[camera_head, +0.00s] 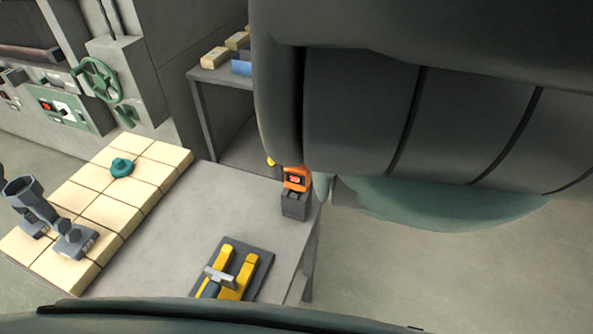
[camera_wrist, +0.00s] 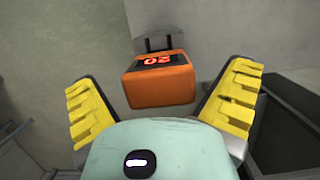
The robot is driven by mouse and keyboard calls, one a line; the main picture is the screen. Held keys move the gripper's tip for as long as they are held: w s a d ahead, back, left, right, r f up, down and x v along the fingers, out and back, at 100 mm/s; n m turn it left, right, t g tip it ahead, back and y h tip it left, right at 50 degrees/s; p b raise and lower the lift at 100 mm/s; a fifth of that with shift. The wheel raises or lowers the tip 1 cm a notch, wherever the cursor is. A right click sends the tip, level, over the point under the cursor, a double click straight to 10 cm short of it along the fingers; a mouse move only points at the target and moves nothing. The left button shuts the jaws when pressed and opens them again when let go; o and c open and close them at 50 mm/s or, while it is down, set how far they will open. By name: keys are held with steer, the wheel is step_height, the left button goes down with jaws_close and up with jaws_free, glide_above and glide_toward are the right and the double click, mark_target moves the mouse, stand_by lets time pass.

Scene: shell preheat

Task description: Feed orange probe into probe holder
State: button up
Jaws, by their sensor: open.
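The orange probe (camera_head: 296,179), a boxy unit with a red lit display, is at the top of a dark grey block (camera_head: 294,205) near the table's right edge. The block looks like the probe holder; I cannot tell how deep the probe sits in it. In the wrist view the orange probe (camera_wrist: 160,88) is ahead of my gripper (camera_wrist: 165,75), between the lines of its two yellow-padded fingers. The fingers are spread wide and do not visibly touch it. In the head view my arm hides most of the gripper.
The grey table (camera_head: 195,220) has cream tiles (camera_head: 110,205) at left, bearing a teal knob-like piece (camera_head: 121,167) and a grey cup-shaped tool (camera_head: 27,200). A yellow-and-dark fixture (camera_head: 240,270) lies at the front. A shelf (camera_head: 210,75) with boxes stands behind.

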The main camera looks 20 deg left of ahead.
steer(key=v, duration=1.1)
steer(key=shift+r, duration=0.3)
steer(key=shift+w, duration=0.1)
